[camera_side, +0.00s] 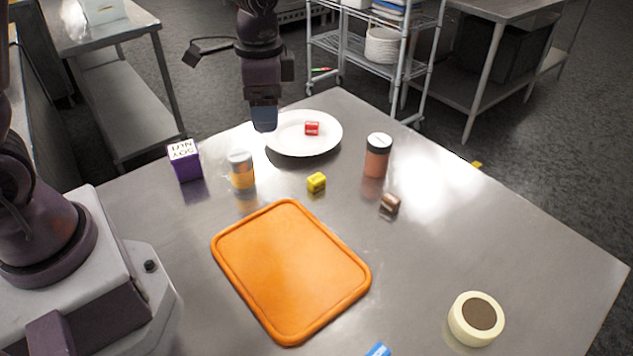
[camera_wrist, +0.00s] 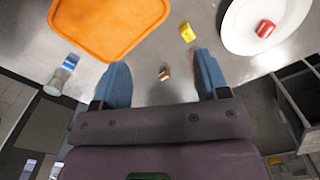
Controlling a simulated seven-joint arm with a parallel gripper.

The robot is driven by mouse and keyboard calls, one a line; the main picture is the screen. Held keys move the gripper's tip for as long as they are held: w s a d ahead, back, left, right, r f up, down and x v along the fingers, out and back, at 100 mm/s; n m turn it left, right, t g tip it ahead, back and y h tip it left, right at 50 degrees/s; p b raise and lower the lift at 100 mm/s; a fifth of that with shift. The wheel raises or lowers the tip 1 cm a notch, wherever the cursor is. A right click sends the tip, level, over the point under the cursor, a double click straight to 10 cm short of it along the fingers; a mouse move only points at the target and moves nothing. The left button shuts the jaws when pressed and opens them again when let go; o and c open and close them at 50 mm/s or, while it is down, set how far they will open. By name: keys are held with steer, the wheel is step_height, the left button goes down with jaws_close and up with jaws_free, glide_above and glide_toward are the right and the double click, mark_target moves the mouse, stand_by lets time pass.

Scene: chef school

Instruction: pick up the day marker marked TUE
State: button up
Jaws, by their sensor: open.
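I cannot read TUE on any small block. A red block (camera_side: 312,128) with pale marks lies on the white plate; it also shows in the wrist view (camera_wrist: 265,29). A yellow block (camera_side: 316,182) sits on the steel table between plate and orange board, and at the top of the wrist view (camera_wrist: 187,32). A brown block (camera_side: 390,203) lies right of it; in the wrist view (camera_wrist: 165,73) it appears between the fingers. A blue piece (camera_side: 378,350) is cut off at the bottom edge. My gripper (camera_side: 263,120) is open and empty, its blue fingers appearing before the plate's left rim.
The white plate (camera_side: 295,149) stands at the back, the orange board (camera_side: 290,270) in the middle. The table's right side is mostly clear.

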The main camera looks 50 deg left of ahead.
steer(key=w+f+m, duration=0.6)
steer(key=f, duration=0.3)
steer(key=m, duration=0.6)
glide_toward(316, 178)
step_height(316, 178, down, 10)
steer(key=shift+a+f, duration=0.1)
steer(key=shift+f, duration=0.1)
steer(key=shift+c, duration=0.2)
steer(key=c, duration=1)
